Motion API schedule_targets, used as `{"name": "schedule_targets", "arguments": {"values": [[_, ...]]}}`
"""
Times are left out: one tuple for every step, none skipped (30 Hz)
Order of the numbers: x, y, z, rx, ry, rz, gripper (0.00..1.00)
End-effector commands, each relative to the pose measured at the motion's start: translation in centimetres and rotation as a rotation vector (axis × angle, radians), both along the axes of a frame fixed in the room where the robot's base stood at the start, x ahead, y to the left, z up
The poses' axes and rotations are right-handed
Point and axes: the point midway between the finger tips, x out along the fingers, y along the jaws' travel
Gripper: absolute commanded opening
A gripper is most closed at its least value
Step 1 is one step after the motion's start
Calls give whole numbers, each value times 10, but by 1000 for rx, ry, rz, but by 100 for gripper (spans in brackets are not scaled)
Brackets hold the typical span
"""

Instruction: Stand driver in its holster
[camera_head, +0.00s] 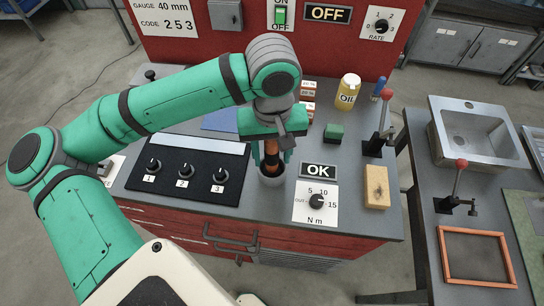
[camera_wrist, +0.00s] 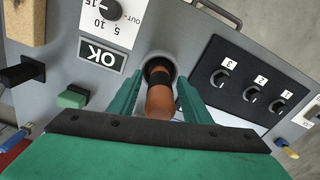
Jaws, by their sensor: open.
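The driver (camera_head: 271,160), with an orange and black handle, stands roughly upright in its holster (camera_head: 272,181), a round grey cup on the bench top. In the wrist view the driver (camera_wrist: 160,101) is seen from above, its lower end inside the holster's ring (camera_wrist: 158,56). My gripper (camera_head: 272,154) is open above the holster, its green fingers on either side of the handle. In the wrist view my gripper (camera_wrist: 159,92) shows gaps between fingers and handle. The driver's tip is hidden inside the holster.
A black panel with three knobs (camera_head: 185,172) lies left of the holster. The OK sign (camera_head: 318,170), torque dial card (camera_head: 315,203) and wooden block (camera_head: 376,186) are to the right. Behind are a green block (camera_head: 334,132), an oil bottle (camera_head: 348,90) and a lever (camera_head: 382,125).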

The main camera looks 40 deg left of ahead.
Motion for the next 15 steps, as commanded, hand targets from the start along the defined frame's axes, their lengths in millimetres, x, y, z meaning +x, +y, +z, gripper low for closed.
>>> {"name": "schedule_targets", "arguments": {"values": [[0,0,10,2,-2,0,44],[0,0,16,4,-2,-1,44],[1,0,25,3,-3,0,44],[1,0,31,3,-3,0,44],[1,0,37,2,-2,0,44],[1,0,46,3,-3,0,44],[1,0,51,2,-2,0,44],[1,0,57,2,-2,0,44],[0,-1,65,2,-1,-1,44],[0,-1,70,2,-2,0,44],[0,-1,75,1,-2,-1,44],[0,-1,80,0,-1,0,44],[0,-1,84,1,-2,1,44],[0,-1,88,1,-2,0,44],[0,-1,92,1,-1,0,44]]}}
